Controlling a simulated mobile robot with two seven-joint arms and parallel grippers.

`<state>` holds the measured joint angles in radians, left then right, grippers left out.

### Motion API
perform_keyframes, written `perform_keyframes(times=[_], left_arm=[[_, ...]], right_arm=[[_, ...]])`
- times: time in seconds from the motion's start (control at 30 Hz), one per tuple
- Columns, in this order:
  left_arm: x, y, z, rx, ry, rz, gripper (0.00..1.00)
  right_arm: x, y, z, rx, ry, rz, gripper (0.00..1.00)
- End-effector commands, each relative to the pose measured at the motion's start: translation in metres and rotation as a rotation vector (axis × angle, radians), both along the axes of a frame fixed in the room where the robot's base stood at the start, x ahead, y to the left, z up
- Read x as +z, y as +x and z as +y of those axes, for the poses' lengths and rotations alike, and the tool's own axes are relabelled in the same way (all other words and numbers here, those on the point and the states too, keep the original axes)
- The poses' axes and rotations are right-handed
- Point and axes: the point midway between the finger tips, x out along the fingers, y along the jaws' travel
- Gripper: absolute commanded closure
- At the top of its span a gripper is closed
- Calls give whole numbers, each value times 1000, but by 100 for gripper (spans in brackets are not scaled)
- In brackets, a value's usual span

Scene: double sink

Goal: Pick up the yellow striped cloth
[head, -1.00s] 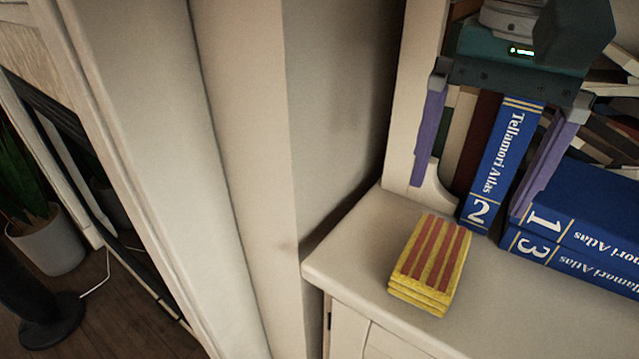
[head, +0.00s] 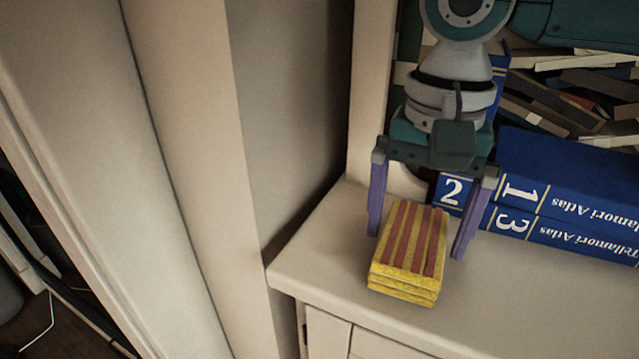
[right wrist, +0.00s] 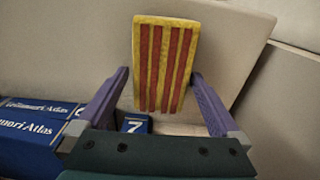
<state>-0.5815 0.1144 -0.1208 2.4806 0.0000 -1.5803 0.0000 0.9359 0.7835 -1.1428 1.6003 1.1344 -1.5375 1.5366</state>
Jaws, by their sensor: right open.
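The yellow striped cloth (head: 408,250) is a folded stack with red stripes. It lies on the white cabinet top near its left front corner. In the right wrist view the cloth (right wrist: 166,62) shows beyond and between the fingertips. My right gripper (head: 419,240) is open, with one purple finger on each side of the cloth's back part in the head view. It is empty, and I cannot tell whether a finger touches the cloth. My left gripper is not in view.
Blue atlas books (head: 570,185) lie and stand just right of and behind the gripper. A shelf with more books is at the back. A pale wall (head: 200,150) is on the left. The cabinet top (head: 530,300) is clear at the front right.

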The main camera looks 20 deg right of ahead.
Motion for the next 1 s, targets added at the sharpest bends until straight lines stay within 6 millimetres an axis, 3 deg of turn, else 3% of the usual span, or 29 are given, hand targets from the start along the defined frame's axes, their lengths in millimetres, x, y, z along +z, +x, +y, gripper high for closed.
perform_keyframes(times=[0.2, 0.8, 1.0], left_arm=[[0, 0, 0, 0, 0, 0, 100], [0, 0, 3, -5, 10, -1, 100], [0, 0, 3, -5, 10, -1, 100]], right_arm=[[0, 0, 0, 1, 1, -1, 2], [0, 0, 0, 1, 1, -1, 69], [1, 0, 0, 1, 1, -1, 69]])
